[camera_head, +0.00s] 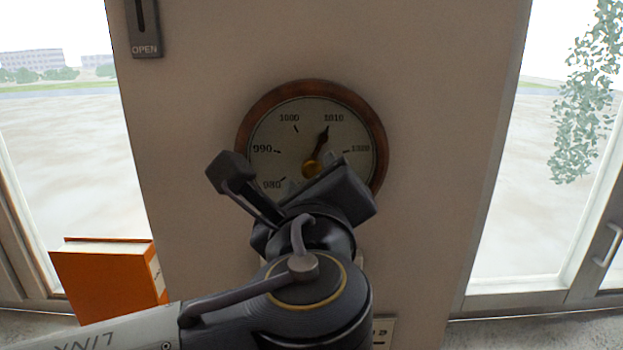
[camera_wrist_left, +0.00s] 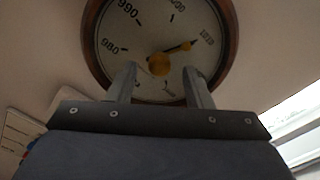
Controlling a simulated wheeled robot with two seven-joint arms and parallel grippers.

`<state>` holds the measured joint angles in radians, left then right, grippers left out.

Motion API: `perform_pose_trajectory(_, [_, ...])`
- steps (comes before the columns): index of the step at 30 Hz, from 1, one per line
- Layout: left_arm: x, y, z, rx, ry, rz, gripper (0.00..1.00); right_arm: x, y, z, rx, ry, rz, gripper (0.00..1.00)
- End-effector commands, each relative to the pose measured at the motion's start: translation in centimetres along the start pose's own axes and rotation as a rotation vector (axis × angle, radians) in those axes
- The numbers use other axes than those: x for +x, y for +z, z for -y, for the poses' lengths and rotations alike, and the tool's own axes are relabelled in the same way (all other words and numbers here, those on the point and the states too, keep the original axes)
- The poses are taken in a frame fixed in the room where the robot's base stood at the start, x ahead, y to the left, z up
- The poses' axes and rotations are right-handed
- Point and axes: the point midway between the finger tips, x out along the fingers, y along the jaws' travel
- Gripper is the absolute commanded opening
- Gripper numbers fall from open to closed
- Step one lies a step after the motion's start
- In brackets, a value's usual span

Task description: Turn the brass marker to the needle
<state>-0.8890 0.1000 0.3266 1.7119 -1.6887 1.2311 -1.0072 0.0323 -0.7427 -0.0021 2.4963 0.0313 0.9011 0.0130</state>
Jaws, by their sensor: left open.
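A round dial (camera_head: 262,110) with a brown rim hangs on the wall pillar; it also fills the top of the left wrist view (camera_wrist_left: 98,45). Its dark needle (camera_head: 322,140) points up and right, close to 1010. A brass knob (camera_head: 311,168) sits at the dial's centre and shows in the left wrist view (camera_wrist_left: 160,63). There, a small brass-coloured spot (camera_wrist_left: 186,46) lies by the needle near its tip. My left gripper (camera_wrist_left: 160,72) is open, its fingertips to either side of the knob in that view; contact cannot be told. My left gripper and wrist cover the dial's lower part in the head view.
An orange book (camera_head: 105,280) stands at the lower left. A dark "OPEN" plate (camera_head: 145,28) is on the pillar's upper left. Windows flank the pillar, with a hanging plant (camera_head: 590,95) at the right. The wall around the dial's upper half is clear.

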Motion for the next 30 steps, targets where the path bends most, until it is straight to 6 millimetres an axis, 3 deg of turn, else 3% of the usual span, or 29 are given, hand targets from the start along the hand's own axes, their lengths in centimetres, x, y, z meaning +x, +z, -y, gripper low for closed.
perform_pose_trajectory(3, [-2.3,-0.3,-0.1,-0.002,-0.004,0.000,0.46,0.9,0.5,-0.4,0.000,0.000,0.000,0.00])
perform_pose_trajectory(9, [-5.0,-0.2,-0.1,-0.001,-0.002,-0.001,0.46,1.4,0.7,-0.7,0.000,0.000,0.000,0.00])
perform_pose_trajectory(23, [-5.6,-0.1,-0.4,-0.005,0.010,-0.005,0.46,1.5,0.7,-0.7,0.000,0.000,0.000,0.00])
perform_pose_trajectory(26, [-4.6,-0.4,-2.7,-0.046,0.066,-0.031,0.46,1.6,0.8,-0.7,0.000,0.000,0.000,0.00])
perform_pose_trajectory(29, [-3.1,-1.1,-7.8,-0.154,0.192,-0.083,0.46,1.7,0.9,-0.8,0.000,0.000,0.000,0.00])
perform_pose_trajectory(30, [-2.5,-1.6,-10.6,-0.219,0.263,-0.108,0.46,1.8,0.9,-0.8,0.000,0.000,0.000,0.00])
